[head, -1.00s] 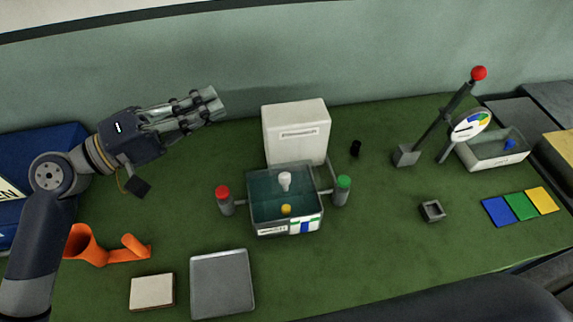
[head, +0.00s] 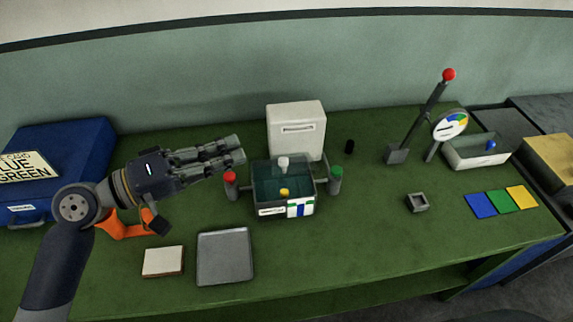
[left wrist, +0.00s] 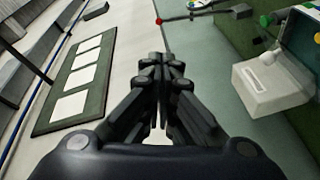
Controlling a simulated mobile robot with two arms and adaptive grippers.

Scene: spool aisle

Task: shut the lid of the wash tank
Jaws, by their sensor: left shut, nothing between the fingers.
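The wash tank (head: 262,211) stands mid-bench in the head view, a clear box with dark teal inside. Its white lid (head: 297,133) stands upright at the back, so the tank is open. A white piece (head: 283,162) and a yellow piece (head: 284,191) show inside it. The lid also shows at the right of the left wrist view (left wrist: 270,85). My left gripper (head: 241,150) is shut and empty, left of the lid and above the red-capped post. My right gripper is not in view.
Red-capped (head: 231,185) and green-capped (head: 335,180) posts flank the tank. A grey tray (head: 225,257), a pale block (head: 163,262) and an orange holder (head: 122,228) lie front left. A red-knobbed lever (head: 424,113) and dial (head: 450,126) stand right. A blue case (head: 62,160) is at left.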

